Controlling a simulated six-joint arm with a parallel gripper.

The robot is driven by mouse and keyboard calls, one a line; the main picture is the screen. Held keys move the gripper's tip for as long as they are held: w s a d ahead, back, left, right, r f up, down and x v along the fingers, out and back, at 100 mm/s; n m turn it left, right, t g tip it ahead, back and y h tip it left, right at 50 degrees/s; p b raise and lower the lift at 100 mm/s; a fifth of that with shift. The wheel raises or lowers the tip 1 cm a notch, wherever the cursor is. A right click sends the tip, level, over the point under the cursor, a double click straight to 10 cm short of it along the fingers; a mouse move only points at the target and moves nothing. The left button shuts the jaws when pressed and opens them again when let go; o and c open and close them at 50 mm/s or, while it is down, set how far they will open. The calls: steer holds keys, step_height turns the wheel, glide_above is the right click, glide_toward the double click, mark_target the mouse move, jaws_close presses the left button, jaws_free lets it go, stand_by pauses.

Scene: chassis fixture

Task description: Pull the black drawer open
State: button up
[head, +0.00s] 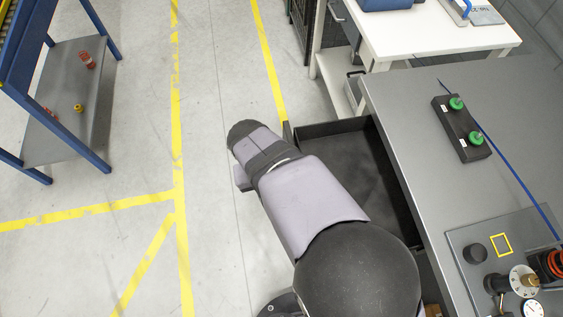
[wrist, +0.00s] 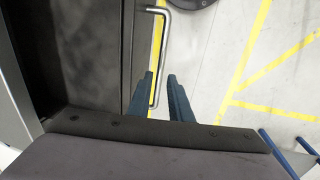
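The black drawer (head: 375,185) stands pulled out from under the grey workbench in the head view, its empty inside showing. My arm covers much of its front and handle there. In the wrist view the drawer's dark inside (wrist: 88,50) is at left, and its silver bar handle (wrist: 163,45) runs down the outside of the front panel. My gripper (wrist: 160,75) is open, with a gap between its two dark blue fingers. The lower part of the handle shows in this gap, nearer the left finger. I cannot tell whether they touch. The gripper fingers are hidden in the head view.
The grey workbench (head: 400,95) carries a black block (head: 460,128) with two green knobs and a panel with gauges. A white table (head: 420,35) stands behind. A blue-framed shelf (head: 70,95) is at far left. The floor left of the drawer is clear.

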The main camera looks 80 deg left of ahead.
steer(key=shift+s+r, duration=0.2)
steer(key=shift+r, duration=0.85)
